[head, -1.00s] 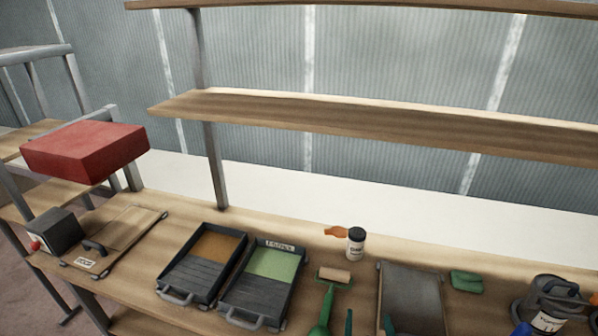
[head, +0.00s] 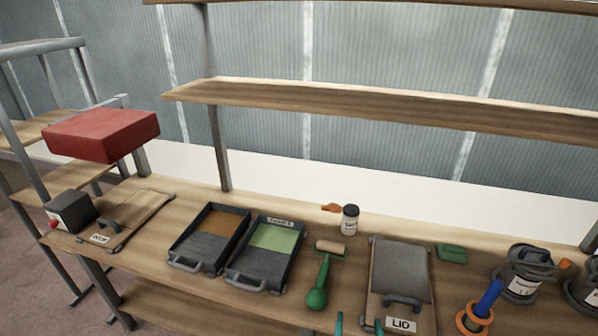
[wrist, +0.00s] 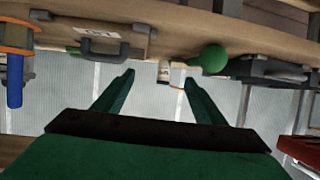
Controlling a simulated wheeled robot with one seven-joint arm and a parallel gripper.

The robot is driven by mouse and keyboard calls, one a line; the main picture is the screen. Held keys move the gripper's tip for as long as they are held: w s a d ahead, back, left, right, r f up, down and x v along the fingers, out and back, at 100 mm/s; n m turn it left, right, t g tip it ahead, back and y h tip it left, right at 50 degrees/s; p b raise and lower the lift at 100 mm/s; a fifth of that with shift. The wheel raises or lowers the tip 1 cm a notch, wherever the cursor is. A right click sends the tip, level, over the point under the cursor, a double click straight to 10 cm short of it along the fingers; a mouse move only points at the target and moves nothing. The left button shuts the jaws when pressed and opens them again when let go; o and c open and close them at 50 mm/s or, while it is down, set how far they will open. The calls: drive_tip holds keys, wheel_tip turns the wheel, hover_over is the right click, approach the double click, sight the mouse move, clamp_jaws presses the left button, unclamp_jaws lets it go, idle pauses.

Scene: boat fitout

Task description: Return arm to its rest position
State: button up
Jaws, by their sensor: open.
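My gripper (head: 358,324) shows only as two teal fingertips at the bottom edge of the head view, apart and with nothing between them. In the wrist view my gripper (wrist: 159,78) is open and empty, its two green fingers spread. That view looks upside down, with the workbench along the top. The rest of my arm is hidden from the head view. The fingertips appear in front of the bench, near the green-handled roller (head: 318,292) and the panel labelled LID (head: 400,270); I cannot tell how far from them.
The bench holds an orange paint tray (head: 207,238), a green paint tray (head: 268,250), a small bottle (head: 349,220), a green pad (head: 452,254), a grey canister (head: 524,274) and a labelled board (head: 130,217). A red box (head: 103,135) stands left. A bare shelf (head: 380,110) runs above.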

drive_tip(key=s+a+f, duration=0.5)
drive_tip(key=s+a, duration=0.2)
drive_tip(key=s+a+r+n+t+y, duration=0.1)
drive_tip(key=s+a, duration=0.3)
drive_tip(key=s, duration=0.8)
drive_tip(key=s+a+n+t+y, duration=0.1)
drive_tip(key=s+a, duration=0.3)
drive_tip(key=s, duration=0.8)
drive_tip(key=shift+s+r+y, duration=0.3)
drive_tip(key=shift+s+r, duration=0.05)
drive_tip(key=shift+s, duration=0.05)
drive_tip(key=shift+c, duration=0.4)
